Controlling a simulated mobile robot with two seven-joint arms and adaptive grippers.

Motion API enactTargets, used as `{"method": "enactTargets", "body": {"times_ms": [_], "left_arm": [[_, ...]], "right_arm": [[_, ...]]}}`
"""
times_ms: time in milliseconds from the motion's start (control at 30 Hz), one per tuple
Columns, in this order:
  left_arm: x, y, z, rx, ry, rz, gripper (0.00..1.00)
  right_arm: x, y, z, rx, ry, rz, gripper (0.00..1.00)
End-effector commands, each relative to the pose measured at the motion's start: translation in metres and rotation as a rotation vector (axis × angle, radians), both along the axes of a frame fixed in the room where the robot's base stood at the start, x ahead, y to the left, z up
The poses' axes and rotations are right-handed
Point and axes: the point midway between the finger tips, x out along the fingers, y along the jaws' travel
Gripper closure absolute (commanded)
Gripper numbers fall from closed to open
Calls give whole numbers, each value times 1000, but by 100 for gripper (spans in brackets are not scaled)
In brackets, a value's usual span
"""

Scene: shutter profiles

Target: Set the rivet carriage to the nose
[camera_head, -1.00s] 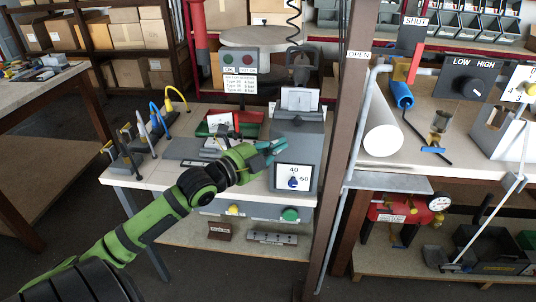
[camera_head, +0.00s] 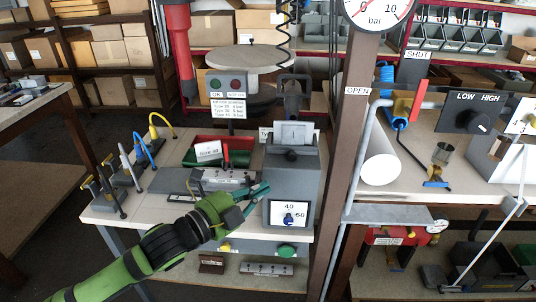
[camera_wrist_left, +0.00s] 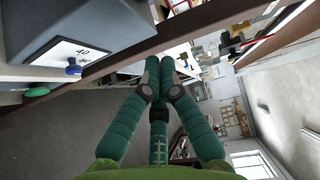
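A low grey metal fixture with a red upright handle (camera_head: 226,154) sits on the bench behind my left gripper; I cannot tell for sure whether it is the rivet carriage. A grey press-like unit (camera_head: 290,165) stands to its right, with a white dial marked 40 and 50 and a blue knob (camera_head: 288,219) on its front. The knob also shows in the left wrist view (camera_wrist_left: 74,69). My left gripper (camera_head: 268,187) is at the unit's left side, its teal fingers drawn together at the tips with nothing visible between them. They also show in the left wrist view (camera_wrist_left: 161,65). My right gripper is not in view.
Upright tools with blue and yellow cables (camera_head: 165,120) stand at the bench's left. A brown post (camera_head: 345,150) rises right of the unit. Green and yellow buttons (camera_head: 286,250) sit below the bench edge.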

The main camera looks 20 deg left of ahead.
Motion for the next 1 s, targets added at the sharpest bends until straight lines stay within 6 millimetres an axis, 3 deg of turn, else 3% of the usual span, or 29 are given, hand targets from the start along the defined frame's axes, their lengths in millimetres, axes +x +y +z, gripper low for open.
{"method": "enactTargets", "body": {"times_ms": [200, 300, 400, 500, 700, 1000], "left_arm": [[31, -14, 3, -5, -2, 3, 100], [51, -24, 3, -4, -2, 2, 100], [70, -34, 2, -3, -1, 2, 100], [89, -44, 1, -3, -1, 1, 100], [112, -32, -3, 2, 0, 2, 100], [122, -28, -6, 1, 0, 1, 100]], "right_arm": [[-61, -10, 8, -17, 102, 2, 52], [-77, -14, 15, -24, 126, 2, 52], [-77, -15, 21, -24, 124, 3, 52], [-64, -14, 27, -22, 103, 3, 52], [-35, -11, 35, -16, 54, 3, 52], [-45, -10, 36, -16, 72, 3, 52]]}}
